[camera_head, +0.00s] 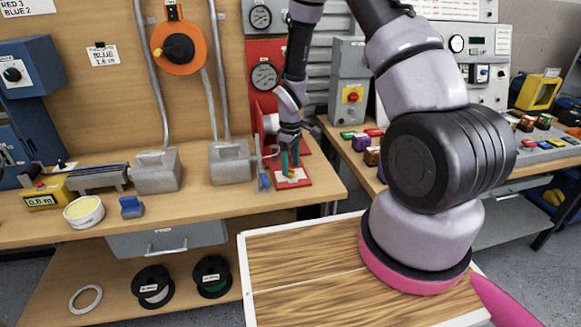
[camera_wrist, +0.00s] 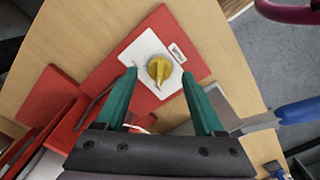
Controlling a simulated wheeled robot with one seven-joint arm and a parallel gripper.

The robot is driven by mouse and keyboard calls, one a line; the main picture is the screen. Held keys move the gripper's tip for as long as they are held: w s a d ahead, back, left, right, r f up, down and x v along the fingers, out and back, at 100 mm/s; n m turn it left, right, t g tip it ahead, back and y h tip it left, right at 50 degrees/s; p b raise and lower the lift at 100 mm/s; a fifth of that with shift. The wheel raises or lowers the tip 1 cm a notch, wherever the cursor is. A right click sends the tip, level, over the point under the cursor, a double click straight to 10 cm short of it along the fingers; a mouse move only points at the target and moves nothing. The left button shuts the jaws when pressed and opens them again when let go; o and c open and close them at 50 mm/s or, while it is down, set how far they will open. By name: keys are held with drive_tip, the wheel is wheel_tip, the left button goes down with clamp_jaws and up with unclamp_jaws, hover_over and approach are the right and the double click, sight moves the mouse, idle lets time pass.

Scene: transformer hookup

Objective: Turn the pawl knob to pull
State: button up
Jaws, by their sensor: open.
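A yellow knob (camera_wrist: 159,70) sits on a white plate (camera_wrist: 146,48) on a red base (camera_wrist: 172,24) in the wrist view. A small label is on the base beside the plate, too small to read. My gripper (camera_wrist: 159,77) is open, with its two green fingers on either side of the knob and apart from it in the picture. In the head view my gripper (camera_head: 289,165) points down over the red base (camera_head: 301,183) near the bench's front right corner, and the fingers hide the knob. I cannot tell how high the fingertips are above the base.
A red upright part (camera_head: 263,118) stands right behind the base. A blue-handled tool (camera_head: 263,181) is just left of it. Grey boxes (camera_head: 230,162) stand further left on the wooden bench. A wooden-topped surface (camera_head: 300,270) is in front.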

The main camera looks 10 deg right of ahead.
drive_tip(key=shift+f, duration=0.55)
clamp_jaws()
